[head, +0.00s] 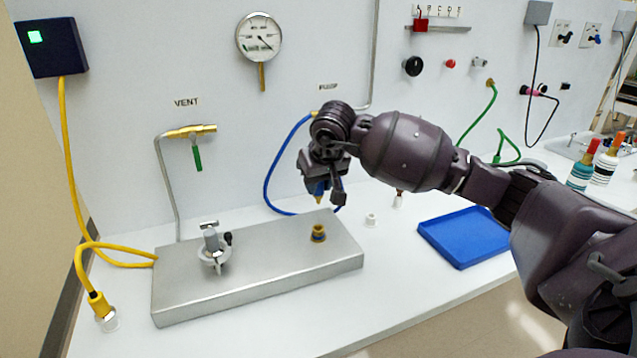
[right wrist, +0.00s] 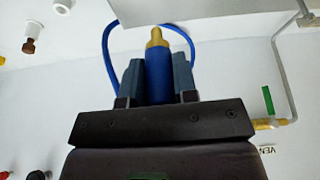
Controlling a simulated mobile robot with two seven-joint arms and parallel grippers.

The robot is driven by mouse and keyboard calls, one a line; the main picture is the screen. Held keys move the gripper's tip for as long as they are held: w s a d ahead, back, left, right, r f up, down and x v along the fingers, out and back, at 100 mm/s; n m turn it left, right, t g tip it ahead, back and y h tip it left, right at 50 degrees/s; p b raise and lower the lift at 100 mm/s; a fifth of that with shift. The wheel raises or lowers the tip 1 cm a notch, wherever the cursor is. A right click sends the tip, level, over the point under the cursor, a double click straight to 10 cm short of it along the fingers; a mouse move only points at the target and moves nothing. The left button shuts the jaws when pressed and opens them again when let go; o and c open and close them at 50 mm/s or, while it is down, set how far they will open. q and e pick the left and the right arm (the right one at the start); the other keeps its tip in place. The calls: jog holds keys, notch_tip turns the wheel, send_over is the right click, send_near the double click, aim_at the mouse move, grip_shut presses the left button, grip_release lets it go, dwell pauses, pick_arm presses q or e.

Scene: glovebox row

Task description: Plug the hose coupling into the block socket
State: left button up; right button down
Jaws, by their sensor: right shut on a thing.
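My right gripper (head: 326,192) is shut on the hose coupling (head: 319,190), a blue body with a brass tip. The coupling also shows between the two fingers in the right wrist view (right wrist: 158,78), its brass tip clear of them. In the head view the tip points down, above and apart from the brass block socket (head: 318,233). The socket stands on the right part of the grey metal block (head: 270,262). The blue hose (head: 267,180) loops from the wall behind the gripper. My left gripper is not in view.
A clamp-like fitting (head: 212,248) stands on the block's left part. A small white cap (head: 371,220) and a blue tray (head: 465,236) lie to the right. A yellow cable (head: 84,242) runs at the left. The white bench front is clear.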

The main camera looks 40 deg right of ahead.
aim_at(320, 198)
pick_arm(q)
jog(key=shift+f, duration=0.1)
pick_arm(e)
jog(key=shift+f, duration=0.1)
jog(key=shift+f+b, duration=0.95)
jog(key=shift+f, duration=0.45)
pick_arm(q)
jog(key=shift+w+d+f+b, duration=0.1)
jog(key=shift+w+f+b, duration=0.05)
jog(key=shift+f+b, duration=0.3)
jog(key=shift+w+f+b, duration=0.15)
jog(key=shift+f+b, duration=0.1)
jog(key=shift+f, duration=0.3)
pick_arm(e)
jog(key=shift+f, duration=1.45)
pick_arm(q)
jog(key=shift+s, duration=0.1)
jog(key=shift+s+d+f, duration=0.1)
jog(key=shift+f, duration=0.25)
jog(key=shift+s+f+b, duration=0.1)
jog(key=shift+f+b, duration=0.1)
jog(key=shift+b, duration=0.1)
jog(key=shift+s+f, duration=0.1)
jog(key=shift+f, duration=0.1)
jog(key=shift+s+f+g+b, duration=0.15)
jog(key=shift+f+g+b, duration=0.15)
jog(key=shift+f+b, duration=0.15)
pick_arm(e)
jog(key=shift+f, duration=0.45)
